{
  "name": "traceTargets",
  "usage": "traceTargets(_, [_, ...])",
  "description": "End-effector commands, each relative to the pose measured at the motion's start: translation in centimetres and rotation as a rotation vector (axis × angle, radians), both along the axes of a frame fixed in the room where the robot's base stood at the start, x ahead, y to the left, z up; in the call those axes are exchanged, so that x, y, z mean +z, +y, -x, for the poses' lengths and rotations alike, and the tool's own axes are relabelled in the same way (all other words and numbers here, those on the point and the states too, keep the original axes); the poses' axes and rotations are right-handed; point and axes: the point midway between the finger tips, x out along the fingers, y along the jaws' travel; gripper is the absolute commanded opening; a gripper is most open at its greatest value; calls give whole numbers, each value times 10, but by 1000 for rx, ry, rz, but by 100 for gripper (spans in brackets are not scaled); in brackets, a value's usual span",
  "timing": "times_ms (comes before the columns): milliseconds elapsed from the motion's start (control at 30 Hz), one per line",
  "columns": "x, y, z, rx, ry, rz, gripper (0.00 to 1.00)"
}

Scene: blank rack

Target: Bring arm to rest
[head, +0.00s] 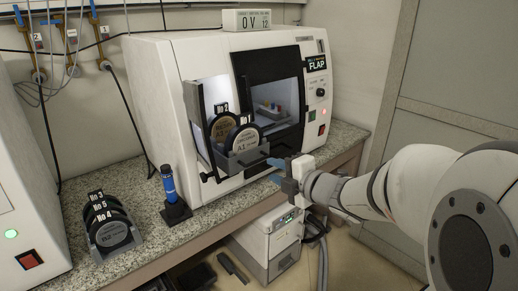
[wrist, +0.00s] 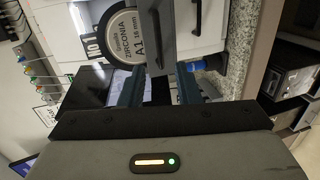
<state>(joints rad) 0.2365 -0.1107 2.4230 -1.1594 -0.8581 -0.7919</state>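My gripper (head: 273,171) is in front of the white machine, at the end of my arm reaching in from the right. Its two blue fingers are apart. The fingers (wrist: 158,88) also show spread in the wrist view. A grey holder (head: 247,158) with discs marked No 1 and No 2 stands at the machine's open front, just left of the fingers. In the wrist view the holder's grey wall (wrist: 160,62) lies just ahead of the gap between the fingers; I cannot tell if they touch. The No 1 disc (wrist: 125,38) reads A1, 16 mm.
The white machine (head: 150,90) stands on a speckled counter (head: 215,208). A rack (head: 113,246) with several black discs and a blue bottle on a dark stand (head: 169,186) are at left. A white unit (head: 262,245) sits below the counter. A door is at right.

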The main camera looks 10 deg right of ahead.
Motion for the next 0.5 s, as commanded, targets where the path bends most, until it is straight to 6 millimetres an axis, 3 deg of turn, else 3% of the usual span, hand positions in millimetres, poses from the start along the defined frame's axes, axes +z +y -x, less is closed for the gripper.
traceTargets(267, [7, -53, 1, -471, 229, -192, 30])
traceTargets(367, [1, -73, 17, -686, 356, -317, 30])
traceTargets(500, [-14, -89, 56, -967, 556, -507, 30])
